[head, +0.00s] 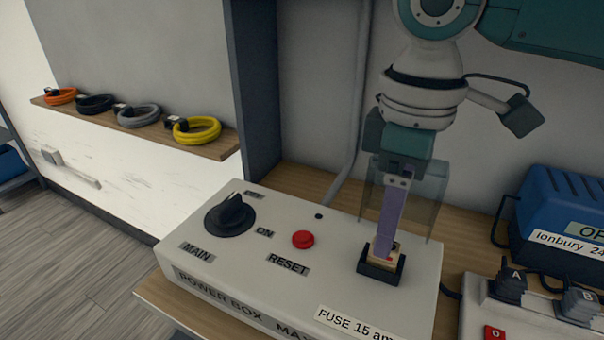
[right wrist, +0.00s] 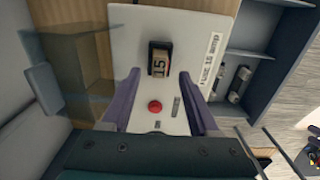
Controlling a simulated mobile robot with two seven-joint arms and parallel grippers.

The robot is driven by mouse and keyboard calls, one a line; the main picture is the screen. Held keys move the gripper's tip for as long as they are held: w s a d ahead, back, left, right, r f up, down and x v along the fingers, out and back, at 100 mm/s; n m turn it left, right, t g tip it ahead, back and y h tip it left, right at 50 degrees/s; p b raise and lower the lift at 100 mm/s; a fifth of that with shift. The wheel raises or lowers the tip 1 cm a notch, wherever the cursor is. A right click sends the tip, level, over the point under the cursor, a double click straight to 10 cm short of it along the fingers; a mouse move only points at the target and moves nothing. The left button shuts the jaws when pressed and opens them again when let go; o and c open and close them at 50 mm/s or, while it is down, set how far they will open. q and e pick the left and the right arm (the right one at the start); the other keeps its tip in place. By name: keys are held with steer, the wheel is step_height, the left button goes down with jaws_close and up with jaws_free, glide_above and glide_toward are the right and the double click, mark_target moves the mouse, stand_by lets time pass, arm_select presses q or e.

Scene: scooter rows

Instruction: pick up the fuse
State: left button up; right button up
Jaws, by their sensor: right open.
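The fuse (head: 386,258) is a small cream block standing in a black square socket (head: 367,268) on top of the power box (head: 335,268). It also shows in the right wrist view (right wrist: 160,62), marked 15. My right gripper (head: 384,250) points down over the socket, its purple finger hiding part of the fuse in the head view. In the right wrist view the two fingers are open and apart, with the fuse beyond their tips and between their lines. I cannot tell whether either finger touches it. My left gripper is not in view.
The box carries a black MAIN knob (head: 229,215) and a red RESET button (head: 303,239). A blue unit (head: 565,210) and a pale panel with black plugs (head: 510,286) stand at the right. Coiled cables (head: 197,130) lie on a shelf.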

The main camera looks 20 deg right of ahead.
mark_target(389, 264)
step_height(389, 264, down, 3)
steer(key=shift+d+f, duration=0.1)
steer(key=shift+f, duration=0.1)
steer(key=shift+c, duration=0.3)
jaws_close()
